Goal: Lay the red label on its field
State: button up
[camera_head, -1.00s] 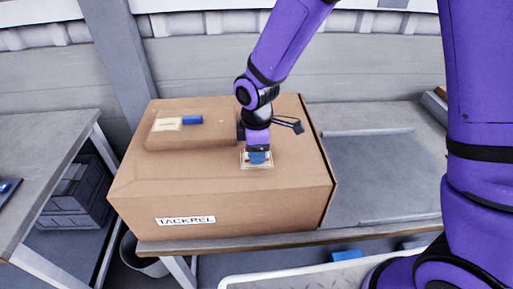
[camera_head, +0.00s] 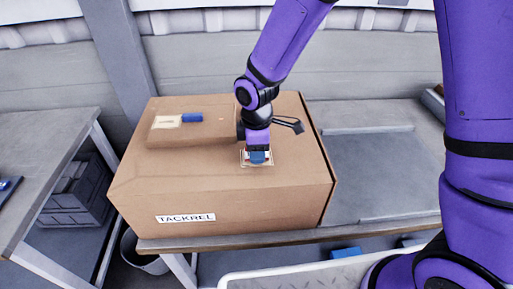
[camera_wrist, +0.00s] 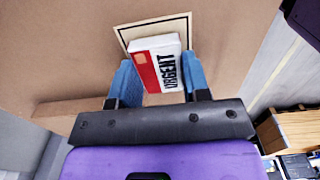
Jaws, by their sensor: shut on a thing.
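The red label (camera_wrist: 158,62) is a red and white block reading URGENT, held between the blue fingertips of my gripper (camera_wrist: 160,80) in the wrist view. Its field (camera_wrist: 125,34) is a cream square with a dark outline on top of the large cardboard box. The label is over the field and covers much of it; I cannot tell whether it touches the surface. In the head view, my gripper (camera_head: 258,157) points down at the field (camera_head: 246,165), and its fingers mostly hide the label.
The large cardboard box (camera_head: 290,195), marked TACKREL, stands on a grey bench (camera_head: 370,170). A raised smaller carton (camera_head: 190,137) with a cream patch (camera_head: 166,122) and a blue object (camera_head: 192,117) lies left of my gripper. The bench to the right is clear.

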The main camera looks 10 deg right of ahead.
jog(key=o, duration=1.1)
notch_tip(320, 180, up, 11)
jog(key=shift+f, duration=0.1)
